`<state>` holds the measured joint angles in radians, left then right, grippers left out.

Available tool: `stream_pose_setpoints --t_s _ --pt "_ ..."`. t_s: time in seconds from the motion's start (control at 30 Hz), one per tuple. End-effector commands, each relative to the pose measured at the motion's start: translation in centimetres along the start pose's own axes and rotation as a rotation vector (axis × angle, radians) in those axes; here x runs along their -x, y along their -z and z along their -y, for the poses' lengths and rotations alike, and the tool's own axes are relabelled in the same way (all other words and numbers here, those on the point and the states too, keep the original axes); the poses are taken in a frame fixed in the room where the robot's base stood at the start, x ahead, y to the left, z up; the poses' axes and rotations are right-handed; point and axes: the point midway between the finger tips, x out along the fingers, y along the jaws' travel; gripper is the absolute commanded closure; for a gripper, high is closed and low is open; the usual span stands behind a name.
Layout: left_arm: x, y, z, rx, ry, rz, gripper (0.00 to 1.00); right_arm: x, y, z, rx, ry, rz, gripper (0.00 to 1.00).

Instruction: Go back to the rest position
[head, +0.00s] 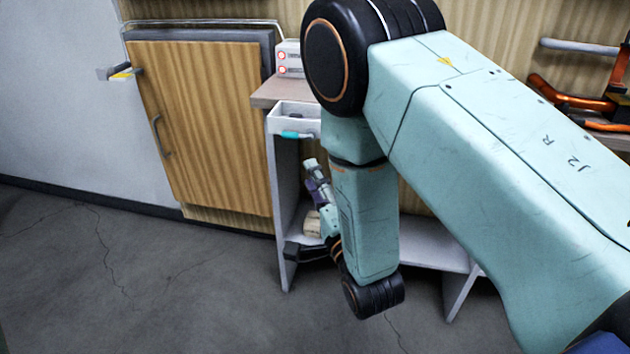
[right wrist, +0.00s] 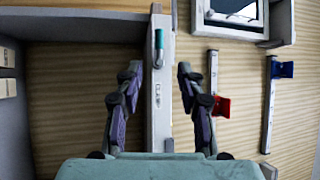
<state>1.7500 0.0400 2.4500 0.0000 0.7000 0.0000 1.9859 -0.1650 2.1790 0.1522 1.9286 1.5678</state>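My right arm fills the middle and right of the head view. Its gripper (head: 318,182) is partly hidden behind my forearm there, in front of the white bench unit. In the right wrist view the two fingers of this gripper (right wrist: 160,75) stand wide apart with nothing held between them. Beyond them is a white drawer front (right wrist: 158,95) with a teal handle (right wrist: 159,42). In the head view the white drawer (head: 293,115) sits under the bench top, its teal handle (head: 297,134) in sight and apart from the gripper. My left gripper is out of view.
A wood-fronted cabinet (head: 205,110) stands left of the bench (head: 272,92). A grey box with red buttons (head: 287,60) is on the bench top. The floor (head: 140,270) at the left is clear. Red (right wrist: 222,106) and blue (right wrist: 282,69) wall holders show in the wrist view.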

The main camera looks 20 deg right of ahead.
Motion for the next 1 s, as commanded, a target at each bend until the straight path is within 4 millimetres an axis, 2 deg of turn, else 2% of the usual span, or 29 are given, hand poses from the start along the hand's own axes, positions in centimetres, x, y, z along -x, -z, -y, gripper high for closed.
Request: stream_pose_setpoints --t_s 0.37,0.47,0.57,0.67,0.77,0.87,0.97,1.0 --pt "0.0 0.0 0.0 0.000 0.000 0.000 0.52 0.0 0.0 0.0 0.002 -0.001 0.000 0.62" --pt "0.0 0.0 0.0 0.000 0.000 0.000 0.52 0.0 0.0 -0.2 0.048 -0.010 0.000 0.62" --pt "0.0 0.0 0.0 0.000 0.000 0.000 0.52 0.1 -0.1 -1.8 0.181 -0.082 0.011 0.62" --pt "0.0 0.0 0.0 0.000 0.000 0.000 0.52 1.1 -0.2 -4.9 0.380 -0.228 0.061 0.62" --pt "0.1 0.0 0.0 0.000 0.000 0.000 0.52 3.2 -0.2 -8.4 0.580 -0.397 0.149 0.62" --pt "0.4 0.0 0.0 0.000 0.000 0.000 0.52 6.6 0.0 -12.0 0.768 -0.574 0.282 0.62" --pt "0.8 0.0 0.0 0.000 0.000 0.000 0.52 11.4 0.3 -15.2 0.933 -0.751 0.466 0.62" --pt "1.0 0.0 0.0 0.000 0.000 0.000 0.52 13.7 0.4 -16.4 0.990 -0.819 0.554 0.62"
